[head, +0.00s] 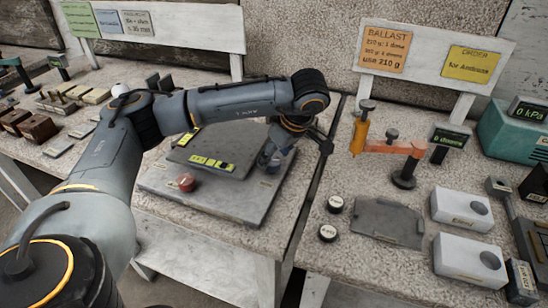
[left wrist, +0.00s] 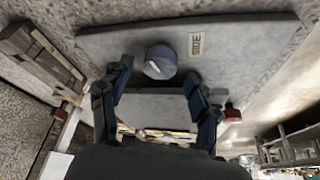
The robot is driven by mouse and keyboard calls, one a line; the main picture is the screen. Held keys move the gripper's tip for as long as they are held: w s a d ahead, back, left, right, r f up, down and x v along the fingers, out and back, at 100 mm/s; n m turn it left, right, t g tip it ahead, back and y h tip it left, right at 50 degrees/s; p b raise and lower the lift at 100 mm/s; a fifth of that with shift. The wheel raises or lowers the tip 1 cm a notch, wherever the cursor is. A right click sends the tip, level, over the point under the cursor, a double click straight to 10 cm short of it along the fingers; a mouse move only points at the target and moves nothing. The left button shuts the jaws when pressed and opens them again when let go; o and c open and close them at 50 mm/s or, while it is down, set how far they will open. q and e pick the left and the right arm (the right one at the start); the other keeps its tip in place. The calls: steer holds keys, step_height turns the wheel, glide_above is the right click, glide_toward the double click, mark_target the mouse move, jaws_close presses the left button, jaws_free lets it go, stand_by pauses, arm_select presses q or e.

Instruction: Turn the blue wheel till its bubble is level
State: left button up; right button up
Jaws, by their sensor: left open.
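The blue wheel (left wrist: 160,62) is a round blue-grey knob with a pale line on its top, on the grey plate (left wrist: 110,45). A small label marked "SIDE" or similar (left wrist: 195,45) is beside it. My left gripper (left wrist: 158,80) is open, with its two fingers spread either side below the wheel in the left wrist view; I see no grip on it. In the head view my left gripper (head: 275,154) is over the right side of the plate and largely hides the wheel. Yellow-green bubble vials (head: 212,163) sit on the plate; their bubbles are too small to read.
A red knob (head: 186,182) stands at the plate's front left. The right-hand bench holds an orange balance (head: 385,147), black-capped weights (head: 335,204) and white boxes (head: 461,209). A gap separates the two benches. Signs stand behind.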

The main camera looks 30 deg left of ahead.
arm_select(q)
steer(key=shift+a+f, duration=0.25)
steer(key=shift+f, duration=0.45)
steer(key=c, duration=1.2)
arm_select(e)
steer(key=shift+s, duration=0.45)
arm_select(q)
steer(key=shift+w+n, duration=0.1)
steer(key=shift+n, duration=0.4)
arm_select(e)
steer(key=shift+w, duration=0.1)
